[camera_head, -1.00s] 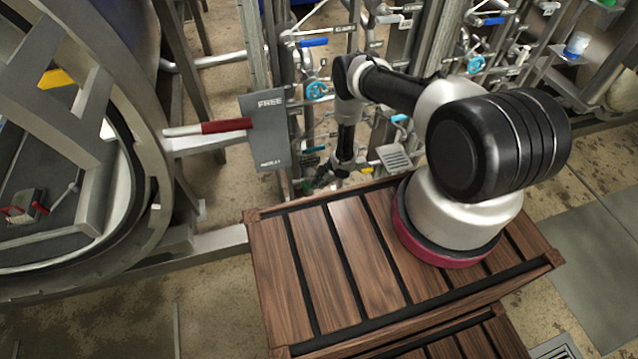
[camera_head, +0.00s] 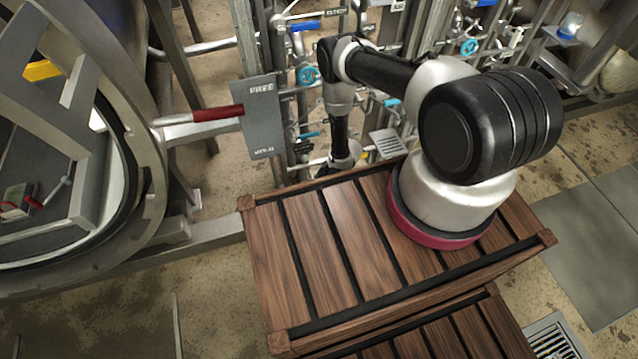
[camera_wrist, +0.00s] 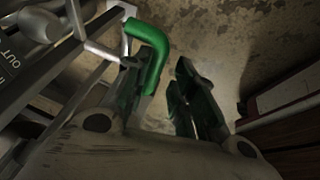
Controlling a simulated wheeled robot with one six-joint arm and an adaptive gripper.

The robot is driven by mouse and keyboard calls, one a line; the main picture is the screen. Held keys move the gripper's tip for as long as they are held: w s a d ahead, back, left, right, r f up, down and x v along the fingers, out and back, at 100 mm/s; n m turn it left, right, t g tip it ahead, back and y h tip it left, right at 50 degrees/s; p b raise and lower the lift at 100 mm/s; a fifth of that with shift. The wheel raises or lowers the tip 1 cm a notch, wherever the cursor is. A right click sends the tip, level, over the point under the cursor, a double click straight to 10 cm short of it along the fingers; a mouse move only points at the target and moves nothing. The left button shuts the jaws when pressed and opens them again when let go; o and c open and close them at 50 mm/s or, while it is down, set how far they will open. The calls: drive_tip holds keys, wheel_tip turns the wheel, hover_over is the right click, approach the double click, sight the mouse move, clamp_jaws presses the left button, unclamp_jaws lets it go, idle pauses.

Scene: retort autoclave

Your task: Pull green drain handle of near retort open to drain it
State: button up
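The green drain handle (camera_wrist: 156,50) shows in the wrist view as a bent green bar at the upper middle, on a metal pipe fitting at its upper left. My gripper (camera_wrist: 161,77) is open, its two dark fingers pointing up the picture. The lower end of the handle lies close beside the left finger, at the gap between the fingers; I cannot tell whether they touch. The right finger is clear of it. In the head view my arm reaches down behind the wooden slatted platform (camera_head: 330,240), and the gripper and handle are hidden there.
Pipes with blue valve wheels (camera_head: 309,76) crowd around my arm. A grey sign plate (camera_head: 260,130) and a red-gripped lever (camera_head: 217,113) stand to the left, by the round retort door frame (camera_head: 150,190). In the wrist view, bare floor (camera_wrist: 215,35) shows beyond the fingers.

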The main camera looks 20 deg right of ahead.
drive_tip(key=v, duration=1.2)
idle(0.4)
idle(1.2)
